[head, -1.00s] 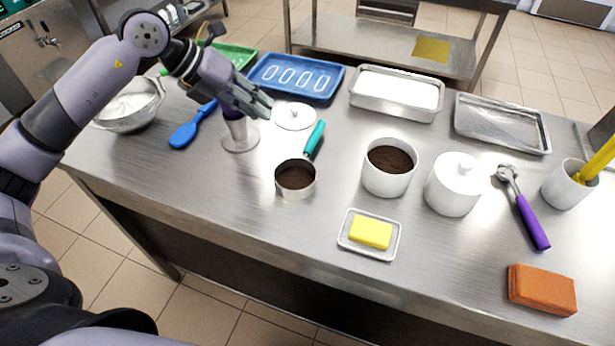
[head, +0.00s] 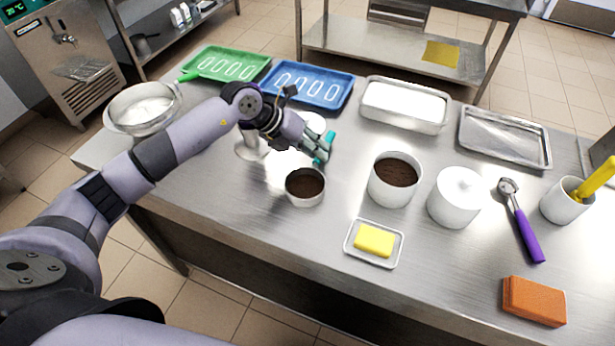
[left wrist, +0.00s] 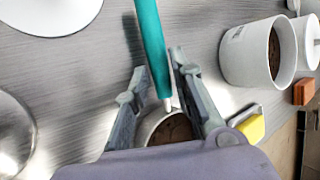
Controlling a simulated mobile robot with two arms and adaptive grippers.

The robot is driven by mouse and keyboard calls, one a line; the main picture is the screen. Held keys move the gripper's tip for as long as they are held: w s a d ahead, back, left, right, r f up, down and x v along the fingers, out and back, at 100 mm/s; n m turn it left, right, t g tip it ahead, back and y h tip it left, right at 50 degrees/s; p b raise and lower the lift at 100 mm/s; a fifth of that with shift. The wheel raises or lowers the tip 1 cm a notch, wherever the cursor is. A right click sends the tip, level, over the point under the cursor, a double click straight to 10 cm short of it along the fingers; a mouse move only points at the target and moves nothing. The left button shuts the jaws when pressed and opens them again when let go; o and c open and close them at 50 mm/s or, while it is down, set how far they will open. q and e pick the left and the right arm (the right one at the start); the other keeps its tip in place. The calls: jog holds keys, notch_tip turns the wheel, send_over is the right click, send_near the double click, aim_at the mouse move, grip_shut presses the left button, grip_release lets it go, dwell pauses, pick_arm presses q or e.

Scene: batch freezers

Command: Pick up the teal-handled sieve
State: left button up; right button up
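The teal-handled sieve (head: 305,187) rests on the steel table, its round metal cup filled with dark brown powder. Its teal handle (head: 330,138) points up and away from the cup, partly hidden by my left gripper (head: 322,157). In the left wrist view, the teal handle (left wrist: 150,42) runs between the two fingers of the left gripper (left wrist: 158,78). The fingers are apart on either side of it, with gaps showing. The cup (left wrist: 168,128) is partly hidden behind the gripper. My right gripper is not in view.
A white pot of dark powder (head: 394,180), a lidded white jar (head: 457,198) and a butter dish (head: 388,257) stand to the right. A metal stand (head: 250,148) is beside my left wrist. Green (head: 203,74) and blue trays (head: 340,98) lie behind.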

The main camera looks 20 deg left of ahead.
pick_arm(q)
jog(key=shift+x, duration=0.85)
jog(key=shift+a, duration=0.1)
jog(key=shift+c, duration=0.3)
grip_shut()
jog(key=shift+r, duration=0.1)
